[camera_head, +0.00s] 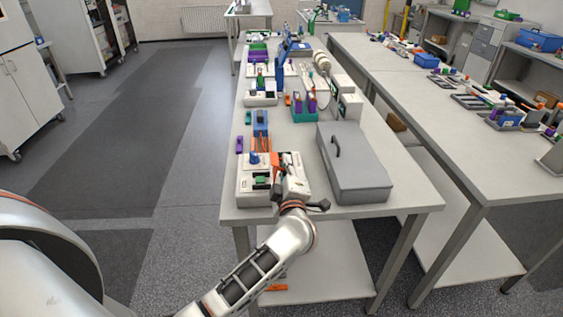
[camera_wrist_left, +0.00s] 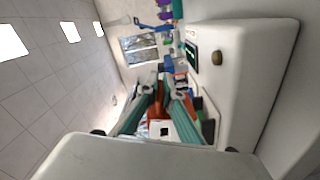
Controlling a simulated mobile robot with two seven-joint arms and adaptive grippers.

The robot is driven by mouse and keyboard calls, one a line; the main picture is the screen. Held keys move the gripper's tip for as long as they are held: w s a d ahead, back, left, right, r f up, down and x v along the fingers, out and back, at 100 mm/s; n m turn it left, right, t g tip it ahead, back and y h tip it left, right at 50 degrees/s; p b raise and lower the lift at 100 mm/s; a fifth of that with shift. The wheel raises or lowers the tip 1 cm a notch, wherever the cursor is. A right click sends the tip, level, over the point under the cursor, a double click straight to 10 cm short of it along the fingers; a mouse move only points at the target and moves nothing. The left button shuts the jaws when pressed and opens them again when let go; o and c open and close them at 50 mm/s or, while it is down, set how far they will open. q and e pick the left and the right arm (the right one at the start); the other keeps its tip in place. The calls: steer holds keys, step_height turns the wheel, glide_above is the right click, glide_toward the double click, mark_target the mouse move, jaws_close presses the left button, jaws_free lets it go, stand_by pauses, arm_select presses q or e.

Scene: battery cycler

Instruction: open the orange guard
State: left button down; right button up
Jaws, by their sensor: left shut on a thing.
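The orange guard (camera_head: 276,164) shows as a narrow, upright-looking strip on the white cycler (camera_head: 250,188) at the near end of the bench. In the left wrist view the guard (camera_wrist_left: 157,106) is between the finger pads. My left gripper (camera_head: 280,172) reaches in from the front over the cycler's right part and is shut on the guard. Its fingers (camera_wrist_left: 163,90) also show in the left wrist view. They hide part of the guard, and how far it is tilted is hard to tell. My right gripper is not in view.
A blue knob (camera_head: 253,158) and a green part (camera_head: 262,181) sit on the cycler. A grey lidded box (camera_head: 358,175) stands close to its right. A blue block (camera_head: 261,120) is behind. The aisle floor (camera_head: 190,150) at left is clear.

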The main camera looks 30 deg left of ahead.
arm_select(q)
steer(key=shift+w+d+f+m, duration=0.1)
steer(key=shift+d+f+m, duration=0.1)
steer(key=shift+m, duration=0.35)
steer(key=shift+w+d+f+m, duration=0.1)
steer(key=shift+f+m, duration=0.1)
steer(key=shift+m, duration=0.35)
steer(key=c, duration=2.2)
jaws_free()
steer(key=shift+s+d, duration=0.1)
steer(key=v, duration=1.2)
steer(key=shift+f, duration=0.1)
